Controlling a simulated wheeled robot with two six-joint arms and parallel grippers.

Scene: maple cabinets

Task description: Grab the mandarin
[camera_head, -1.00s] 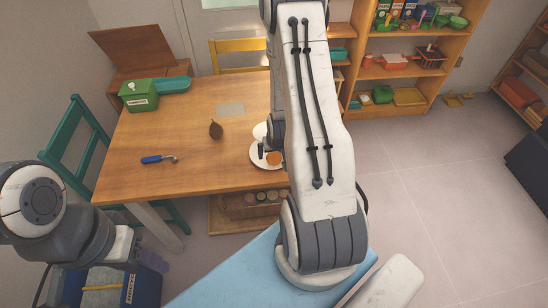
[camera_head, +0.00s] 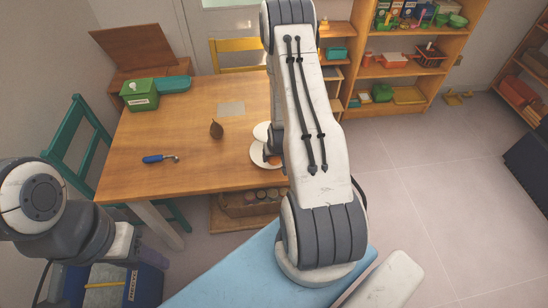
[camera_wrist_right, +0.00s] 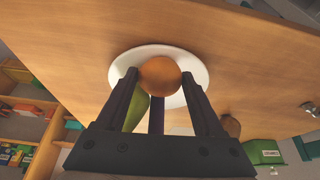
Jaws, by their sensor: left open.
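The orange mandarin (camera_wrist_right: 160,73) sits at a white plate (camera_wrist_right: 200,73) in the right wrist view. In the head view it shows as a small orange patch (camera_head: 274,160), mostly hidden by my right arm. My right gripper (camera_wrist_right: 160,78) has one finger on each side of the mandarin, very close to its surface. Whether the fingers press on it cannot be told. A green object (camera_wrist_right: 137,113) and a dark purple object (camera_wrist_right: 157,116) show between the fingers. My left gripper (camera_head: 149,250) is open and empty, low at the left, away from the table.
A teal chair (camera_head: 75,150) stands at the left. Shelves (camera_head: 400,75) stand behind at the right.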

